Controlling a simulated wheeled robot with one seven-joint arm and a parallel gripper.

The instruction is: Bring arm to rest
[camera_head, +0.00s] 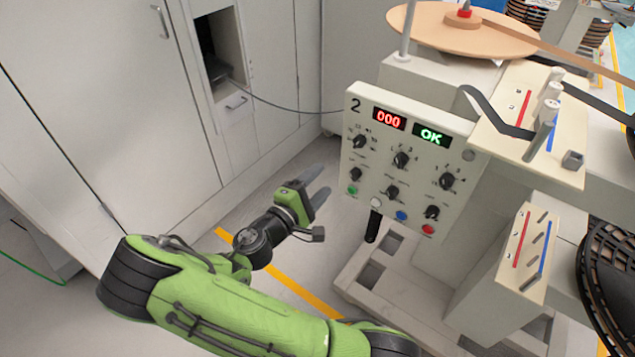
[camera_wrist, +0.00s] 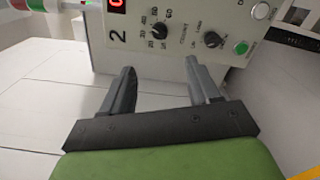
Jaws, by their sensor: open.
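My green arm (camera_head: 235,312) reaches up from the bottom of the head view. My gripper (camera_head: 322,183) is open and empty, with its two grey fingers apart. It is just left of the control panel (camera_head: 378,182) and apart from it in the head view. In the wrist view my gripper (camera_wrist: 163,78) also shows open with nothing between the fingers. The panel (camera_wrist: 185,62) stands beyond the fingertips there, with a large "2" and black knobs.
The panel shows a red "000" display (camera_head: 389,119) and a green "OK" display (camera_head: 432,135). A rewind station with a tan disc (camera_head: 440,35) stands at the right. Grey cabinets (camera_head: 100,100) line the left. A yellow floor line (camera_head: 300,292) runs below my arm.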

